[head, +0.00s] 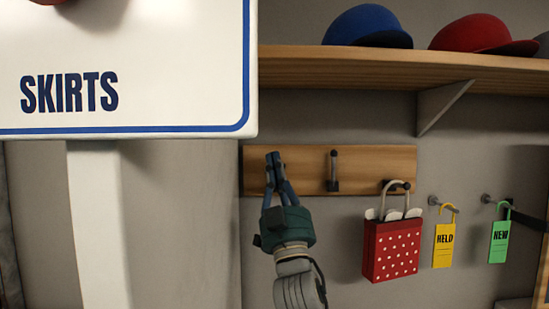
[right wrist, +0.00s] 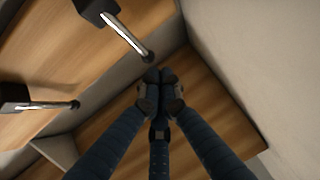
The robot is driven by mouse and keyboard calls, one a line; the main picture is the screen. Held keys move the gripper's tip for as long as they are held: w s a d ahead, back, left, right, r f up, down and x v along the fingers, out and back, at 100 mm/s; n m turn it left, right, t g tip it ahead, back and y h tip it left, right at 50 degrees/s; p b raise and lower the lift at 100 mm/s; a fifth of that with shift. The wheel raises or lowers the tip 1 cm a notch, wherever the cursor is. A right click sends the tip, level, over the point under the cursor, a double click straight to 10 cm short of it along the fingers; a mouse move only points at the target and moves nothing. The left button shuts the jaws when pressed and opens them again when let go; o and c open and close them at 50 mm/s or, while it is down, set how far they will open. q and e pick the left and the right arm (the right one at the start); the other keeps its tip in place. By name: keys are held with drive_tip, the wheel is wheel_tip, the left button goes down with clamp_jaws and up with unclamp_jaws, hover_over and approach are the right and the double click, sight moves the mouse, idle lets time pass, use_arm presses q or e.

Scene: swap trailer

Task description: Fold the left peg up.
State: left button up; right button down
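The wooden peg board (head: 365,160) is on the back wall. The left peg is hidden behind my right gripper (head: 273,157) in the head view. In the right wrist view the left peg (right wrist: 124,34) is a metal rod with a dark base and dark tip. It runs much like the middle peg (right wrist: 45,104), which stands upright in the head view (head: 334,170), so it looks folded up. My right gripper's fingertips (right wrist: 160,77) are together with nothing seen between them. The left peg's tip is close beside them; I cannot tell whether they touch. My left gripper is not in view.
A red dotted bag (head: 391,250) hangs at the board's right end. Yellow (head: 443,246) and green (head: 499,242) tags hang further right. A shelf (head: 400,66) with caps is above, on a bracket (head: 438,105). A white SKIRTS sign (head: 170,80) fills the upper left.

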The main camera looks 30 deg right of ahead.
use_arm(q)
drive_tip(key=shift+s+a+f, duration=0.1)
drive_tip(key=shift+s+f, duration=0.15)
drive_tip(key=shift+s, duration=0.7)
use_arm(e)
drive_tip(key=shift+w+d+r, duration=0.25)
drive_tip(key=shift+w+r, duration=0.15)
drive_tip(key=shift+w, duration=0.15)
drive_tip(key=shift+w+d+r, duration=0.25)
drive_tip(key=shift+w+r, duration=0.1)
drive_tip(key=shift+w, duration=0.15)
drive_tip(key=shift+s, duration=0.15)
